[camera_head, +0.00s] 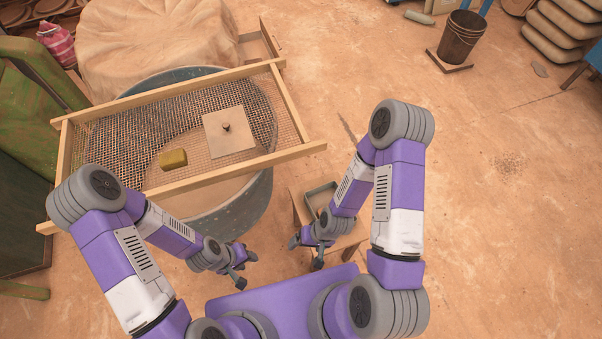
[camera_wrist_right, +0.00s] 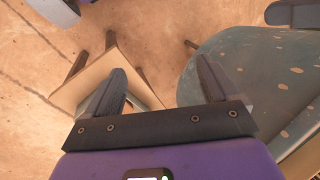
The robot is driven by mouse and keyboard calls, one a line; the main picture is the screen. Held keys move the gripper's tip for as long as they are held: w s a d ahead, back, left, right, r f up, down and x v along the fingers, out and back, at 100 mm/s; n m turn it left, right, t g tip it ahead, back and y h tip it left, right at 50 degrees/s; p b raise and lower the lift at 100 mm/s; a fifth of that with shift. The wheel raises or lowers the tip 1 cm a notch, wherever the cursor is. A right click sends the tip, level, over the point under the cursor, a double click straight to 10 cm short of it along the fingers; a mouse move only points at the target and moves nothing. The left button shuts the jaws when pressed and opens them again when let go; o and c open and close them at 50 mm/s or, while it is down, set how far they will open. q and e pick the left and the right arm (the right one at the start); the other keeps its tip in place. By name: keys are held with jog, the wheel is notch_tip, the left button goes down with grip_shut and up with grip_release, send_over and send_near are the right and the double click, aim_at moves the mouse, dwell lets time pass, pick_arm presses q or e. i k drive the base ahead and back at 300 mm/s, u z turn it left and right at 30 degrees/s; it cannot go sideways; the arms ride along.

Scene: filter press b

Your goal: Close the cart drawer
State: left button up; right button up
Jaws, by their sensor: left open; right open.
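I see no clearly recognisable cart. A light wooden, open-topped, box-like part (camera_head: 262,46) shows at the top, behind the sieve frame; it may be the drawer, but I cannot tell, and its lower part is hidden. My left gripper (camera_head: 243,266) is open and empty, low in front of the round tub. My right gripper (camera_head: 306,252) is open and empty, beside a small wooden stand (camera_head: 347,240). In the right wrist view, the right gripper's (camera_wrist_right: 160,82) two fingers are spread with floor between them. Both grippers are far from the box-like part.
A wood-framed mesh sieve (camera_head: 105,140) lies across the grey-green tub (camera_head: 245,205), bearing a square board (camera_head: 222,140) and a yellow block (camera_head: 173,159). A bucket (camera_head: 460,38) stands at the upper right.

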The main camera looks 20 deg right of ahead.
aim_at(261, 43)
jog(key=z, duration=0.7)
jog(key=k, duration=1.05)
jog(key=z, duration=1.5)
jog(key=i, duration=2)
jog(key=u, duration=1)
jog(key=i, duration=1.6)
jog(key=u, duration=1.65)
jog(key=i, duration=2.8)
jog(key=u, duration=0.75)
jog(key=i, duration=0.35)
jog(key=u, duration=0.1)
